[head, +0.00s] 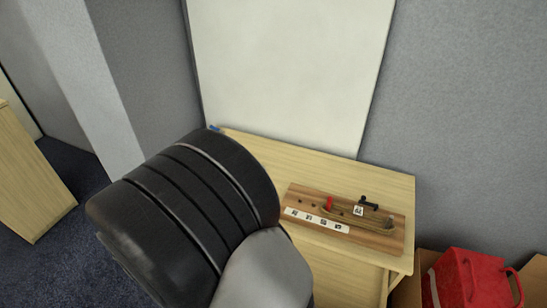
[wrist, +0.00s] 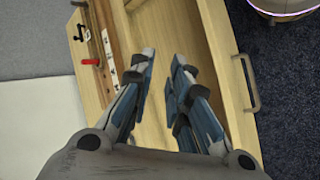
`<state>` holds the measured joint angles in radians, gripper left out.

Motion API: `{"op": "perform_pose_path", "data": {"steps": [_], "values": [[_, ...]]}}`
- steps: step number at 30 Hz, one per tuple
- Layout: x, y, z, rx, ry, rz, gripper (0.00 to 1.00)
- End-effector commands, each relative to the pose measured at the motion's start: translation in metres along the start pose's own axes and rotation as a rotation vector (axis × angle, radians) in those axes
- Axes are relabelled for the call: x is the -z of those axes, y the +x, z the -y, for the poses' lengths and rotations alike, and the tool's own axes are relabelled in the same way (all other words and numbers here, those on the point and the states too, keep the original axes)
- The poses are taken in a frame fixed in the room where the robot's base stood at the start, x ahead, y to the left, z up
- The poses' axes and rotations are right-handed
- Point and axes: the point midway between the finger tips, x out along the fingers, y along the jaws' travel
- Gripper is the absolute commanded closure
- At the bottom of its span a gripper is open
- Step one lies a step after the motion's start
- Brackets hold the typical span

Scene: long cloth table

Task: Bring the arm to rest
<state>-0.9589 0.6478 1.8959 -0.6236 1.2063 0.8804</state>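My arm (head: 190,215) fills the lower left middle of the head view, in front of the light wooden desk (head: 345,175). My gripper is hidden in the head view. In the wrist view my gripper (wrist: 163,62) has its two fingers apart, with nothing between them.
A wooden board (head: 370,236) with a red lever (head: 329,204), a black lever (head: 370,203) and white labels lies on the desk. A metal handle (wrist: 247,85) sticks out from the desk front. A red bag (head: 470,280) stands at lower right. A white panel (head: 290,70) is behind.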

Motion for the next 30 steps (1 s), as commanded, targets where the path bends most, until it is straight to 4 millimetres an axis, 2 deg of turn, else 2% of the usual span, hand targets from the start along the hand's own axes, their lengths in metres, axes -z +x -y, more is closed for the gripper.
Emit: {"op": "perform_pose_path", "data": {"steps": [1, 6, 12, 15, 19, 24, 30], "values": [[-0.007, -0.003, -0.029, 0.064, 0.041, 0.02, 0.84], [-0.04, -0.007, -0.099, 0.26, 0.136, 0.052, 0.84], [-0.091, -0.009, -0.161, 0.458, 0.267, 0.012, 0.84], [-0.118, -0.01, -0.183, 0.538, 0.34, -0.036, 0.84], [-0.153, -0.012, -0.203, 0.614, 0.438, -0.121, 0.84], [-0.187, -0.014, -0.214, 0.659, 0.548, -0.242, 0.84], [-0.204, -0.016, -0.217, 0.664, 0.612, -0.327, 0.84]]}}
